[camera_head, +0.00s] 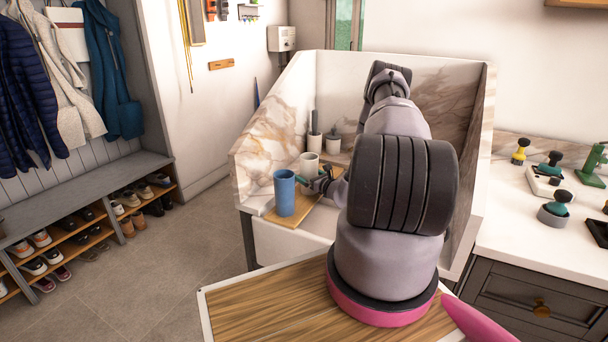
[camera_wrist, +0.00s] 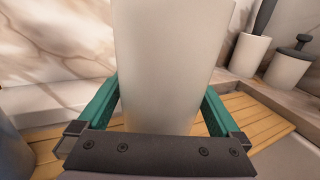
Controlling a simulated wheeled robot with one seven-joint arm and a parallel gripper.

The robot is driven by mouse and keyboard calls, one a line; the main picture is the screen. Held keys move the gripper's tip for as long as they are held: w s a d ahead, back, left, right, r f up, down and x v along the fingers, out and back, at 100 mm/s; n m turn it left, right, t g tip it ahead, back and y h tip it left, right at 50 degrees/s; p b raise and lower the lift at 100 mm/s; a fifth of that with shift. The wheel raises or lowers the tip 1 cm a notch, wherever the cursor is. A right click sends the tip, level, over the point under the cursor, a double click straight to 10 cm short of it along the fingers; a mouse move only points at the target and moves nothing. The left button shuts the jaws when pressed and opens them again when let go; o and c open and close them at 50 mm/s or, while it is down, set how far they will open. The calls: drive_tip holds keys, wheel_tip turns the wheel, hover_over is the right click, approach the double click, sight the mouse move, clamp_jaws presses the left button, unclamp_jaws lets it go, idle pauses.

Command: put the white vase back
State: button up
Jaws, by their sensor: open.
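The white vase (camera_head: 308,162), a plain cream cylinder, stands on a wooden slatted board (camera_head: 290,218) in the marble-walled basin. It fills the middle of the wrist view (camera_wrist: 172,60), upright. My gripper (camera_head: 322,182) is open at the vase; in the wrist view its green fingers (camera_wrist: 160,98) lie one on each side of it, with small gaps seeming to remain. The vase's base is hidden behind the gripper's dark palm edge.
A blue vase (camera_head: 284,193) stands close by at the left front of the board. Two pale pots with dark tops (camera_wrist: 249,52) (camera_wrist: 287,68) stand behind, to the right in the wrist view. Marble walls (camera_head: 272,125) enclose the back and left.

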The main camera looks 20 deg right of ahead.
drive_tip(key=v, duration=1.2)
